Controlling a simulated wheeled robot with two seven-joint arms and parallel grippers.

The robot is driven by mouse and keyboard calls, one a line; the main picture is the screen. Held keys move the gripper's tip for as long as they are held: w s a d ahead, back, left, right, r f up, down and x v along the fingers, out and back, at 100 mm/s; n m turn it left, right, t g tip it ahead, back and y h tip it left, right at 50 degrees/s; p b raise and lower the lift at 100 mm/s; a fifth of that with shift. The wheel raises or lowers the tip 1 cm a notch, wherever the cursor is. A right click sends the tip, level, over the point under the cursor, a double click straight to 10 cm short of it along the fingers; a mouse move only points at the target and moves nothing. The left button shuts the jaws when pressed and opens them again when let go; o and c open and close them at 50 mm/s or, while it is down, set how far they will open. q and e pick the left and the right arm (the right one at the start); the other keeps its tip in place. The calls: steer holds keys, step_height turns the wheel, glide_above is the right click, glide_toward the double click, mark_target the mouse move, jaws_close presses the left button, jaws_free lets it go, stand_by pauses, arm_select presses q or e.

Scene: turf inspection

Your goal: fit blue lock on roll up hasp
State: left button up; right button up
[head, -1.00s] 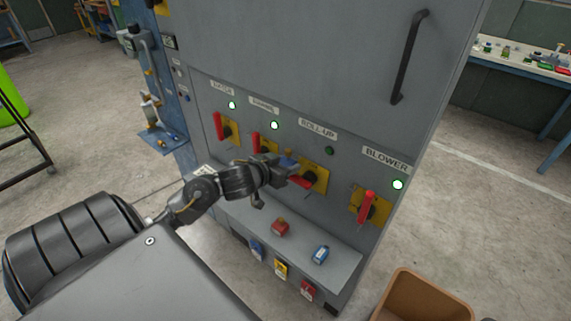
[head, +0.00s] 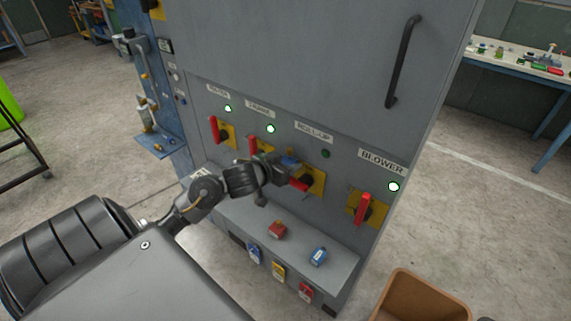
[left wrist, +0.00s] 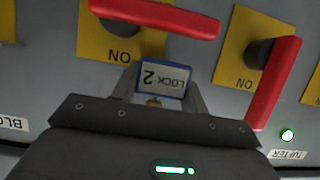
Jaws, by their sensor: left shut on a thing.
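My left gripper (head: 287,170) is shut on a blue lock (head: 291,161) in front of the cabinet's roll-up switch. In the left wrist view the lock (left wrist: 163,80) shows a label reading "LOCK 2" between the fingers (left wrist: 160,92). The roll-up hasp (head: 316,181) has a yellow plate and a red handle (head: 299,184) turned sideways; its lamp (head: 325,154) is dark. In the left wrist view the red handle (left wrist: 160,18) lies just beyond the lock, with a visible gap. The lock's shackle and the hasp hole cannot be made out. My right gripper is not in view.
The blower switch (head: 364,209) and two switches to the left have upright red handles and lit lamps. A red lock (head: 277,230) and another blue lock (head: 318,256) lie on the grey shelf (head: 335,275). A brown bin (head: 425,300) stands at lower right.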

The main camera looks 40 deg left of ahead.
arm_select(q)
steer(key=shift+w, duration=0.5)
steer(key=shift+s, duration=0.2)
steer(key=shift+s+p, duration=0.45)
steer(key=shift+s, duration=0.7)
steer(key=shift+w+p, duration=0.4)
steer(key=shift+w, duration=0.95)
steer(key=shift+r+p, duration=0.1)
steer(key=shift+p, duration=0.2)
steer(key=shift+w+r, duration=0.15)
steer(key=shift+r, duration=0.15)
stand_by(1.0)
